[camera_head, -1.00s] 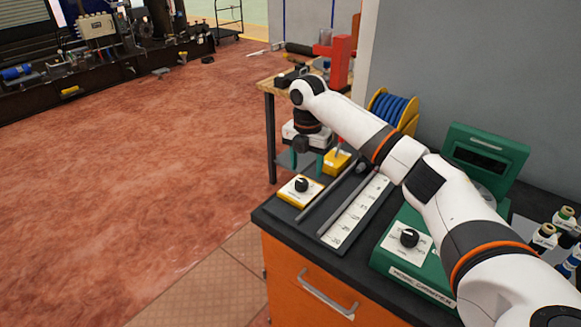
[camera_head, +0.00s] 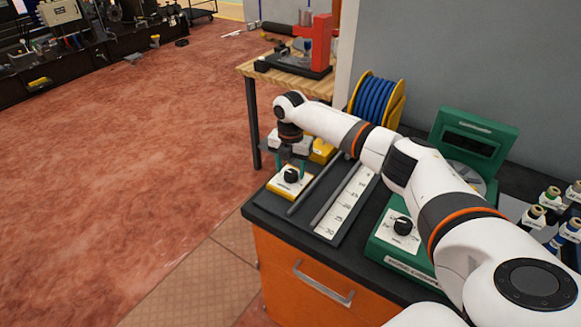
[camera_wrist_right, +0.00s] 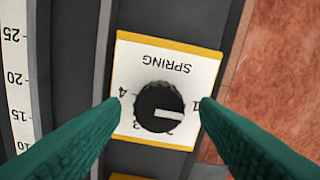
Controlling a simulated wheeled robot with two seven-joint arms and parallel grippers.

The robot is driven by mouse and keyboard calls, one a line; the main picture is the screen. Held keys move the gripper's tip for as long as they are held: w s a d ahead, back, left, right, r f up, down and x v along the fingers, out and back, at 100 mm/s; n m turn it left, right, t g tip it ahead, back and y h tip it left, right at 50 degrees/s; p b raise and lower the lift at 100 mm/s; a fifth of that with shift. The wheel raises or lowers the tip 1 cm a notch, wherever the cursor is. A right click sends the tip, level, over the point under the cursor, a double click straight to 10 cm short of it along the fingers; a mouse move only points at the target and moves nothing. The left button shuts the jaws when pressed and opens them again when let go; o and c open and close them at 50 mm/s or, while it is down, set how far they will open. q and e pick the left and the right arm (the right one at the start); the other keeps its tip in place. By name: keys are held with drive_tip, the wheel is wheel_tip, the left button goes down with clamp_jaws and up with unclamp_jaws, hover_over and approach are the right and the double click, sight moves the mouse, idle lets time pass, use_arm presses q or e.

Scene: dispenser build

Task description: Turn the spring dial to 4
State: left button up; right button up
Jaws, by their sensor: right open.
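The spring dial is a black knob (camera_wrist_right: 160,107) on a white plate with yellow edges, labelled SPRING (camera_wrist_right: 166,62), upside down in the wrist view. There the 4 is left of the knob and the 1 is right. Its white pointer mark points right, slightly downward, near the 1. My left gripper is not in view.
A ruler scale (camera_head: 345,210) and dark rails lie right of the dial. A green device (camera_head: 385,250) with another knob (camera_head: 403,225) stands further right. A yellow block (camera_head: 322,151) is behind the dial. The blue spool (camera_head: 378,100) and wooden table (camera_head: 290,75) are beyond.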

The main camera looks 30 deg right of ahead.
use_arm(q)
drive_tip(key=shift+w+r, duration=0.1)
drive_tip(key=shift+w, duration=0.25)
use_arm(e)
drive_tip(key=shift+f, duration=0.45)
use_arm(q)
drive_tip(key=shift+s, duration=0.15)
use_arm(e)
drive_tip(key=shift+c, duration=0.3)
drive_tip(key=c, duration=0.9)
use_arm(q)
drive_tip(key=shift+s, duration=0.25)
use_arm(e)
drive_tip(key=shift+c, duration=0.2)
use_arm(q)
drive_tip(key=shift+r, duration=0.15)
